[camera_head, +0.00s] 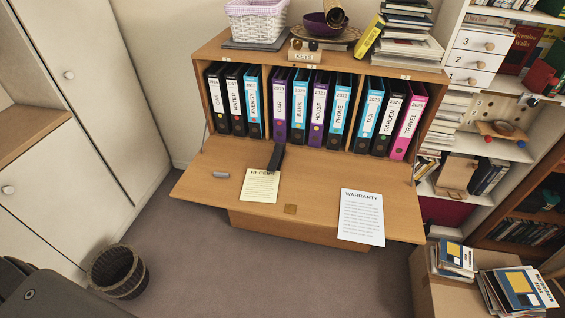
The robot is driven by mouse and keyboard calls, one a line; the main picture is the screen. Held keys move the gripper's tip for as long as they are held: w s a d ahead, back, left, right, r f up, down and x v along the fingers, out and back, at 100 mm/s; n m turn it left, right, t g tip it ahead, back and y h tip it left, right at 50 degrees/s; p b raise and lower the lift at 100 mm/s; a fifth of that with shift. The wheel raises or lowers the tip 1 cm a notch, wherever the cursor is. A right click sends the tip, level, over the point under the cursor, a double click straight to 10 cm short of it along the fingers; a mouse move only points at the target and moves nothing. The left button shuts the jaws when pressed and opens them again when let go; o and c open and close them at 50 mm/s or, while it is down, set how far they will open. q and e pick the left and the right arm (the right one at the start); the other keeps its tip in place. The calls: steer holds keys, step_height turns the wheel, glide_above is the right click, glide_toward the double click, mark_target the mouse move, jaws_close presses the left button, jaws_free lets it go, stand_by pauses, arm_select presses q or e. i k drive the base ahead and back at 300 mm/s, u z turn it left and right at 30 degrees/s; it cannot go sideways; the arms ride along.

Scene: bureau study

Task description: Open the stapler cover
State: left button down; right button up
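A dark, narrow stapler (277,157) lies on the fold-down desk leaf (310,188) of the wooden bureau. It is just in front of the binders, and its near end is at the top edge of the receipt sheet (260,186). It is small and dark in the head view, so I cannot tell whether its cover is open or closed. Neither of my grippers is in view, and nothing is seen touching the stapler.
A small grey item (220,174) lies left of the receipt. A warranty sheet (361,218) lies at the right of the leaf, overhanging its front edge. A row of binders (318,108) stands behind. A wastebasket (118,272) and a box (440,288) stand on the floor.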

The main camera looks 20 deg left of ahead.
mark_target(273, 165)
steer(key=z, duration=2.4)
steer(key=i, duration=0.85)
steer(key=u, duration=2.8)
steer(key=i, duration=0.2)
steer(key=z, duration=0.25)
